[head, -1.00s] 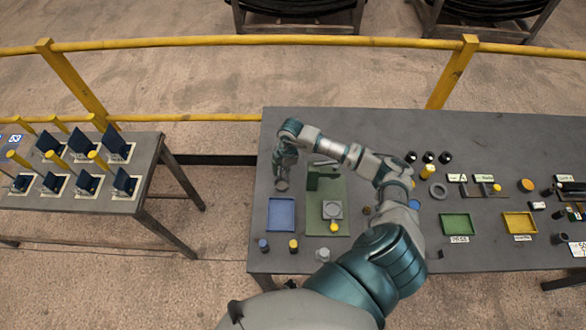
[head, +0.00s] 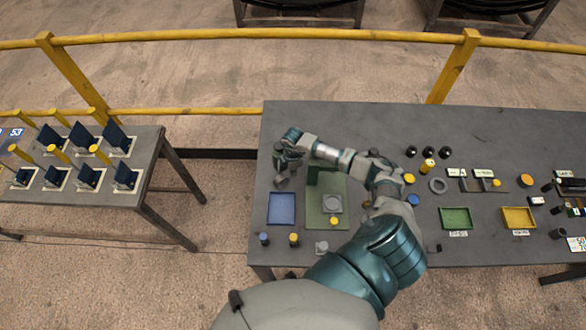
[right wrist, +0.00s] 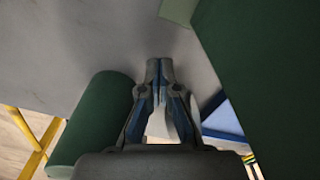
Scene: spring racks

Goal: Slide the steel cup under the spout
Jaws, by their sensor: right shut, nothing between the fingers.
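My right gripper (head: 283,180) is above the table near its left edge, just beyond the blue tray and left of the green stand. In the right wrist view its fingers (right wrist: 159,72) are shut together with nothing between them. The green stand (head: 316,183) is partly covered by my right arm. A grey square block with a round top (head: 333,203) sits on its green base. I cannot make out a spout, nor tell for sure which grey piece is the steel cup. My left gripper is out of view.
A blue tray (head: 281,208) lies beside the green base. Small yellow (head: 294,240) and blue (head: 264,239) pieces stand at the front edge. A green cylinder (right wrist: 92,125) and a large green surface (right wrist: 265,70) flank the fingers. Green (head: 456,219) and yellow (head: 518,218) trays lie right.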

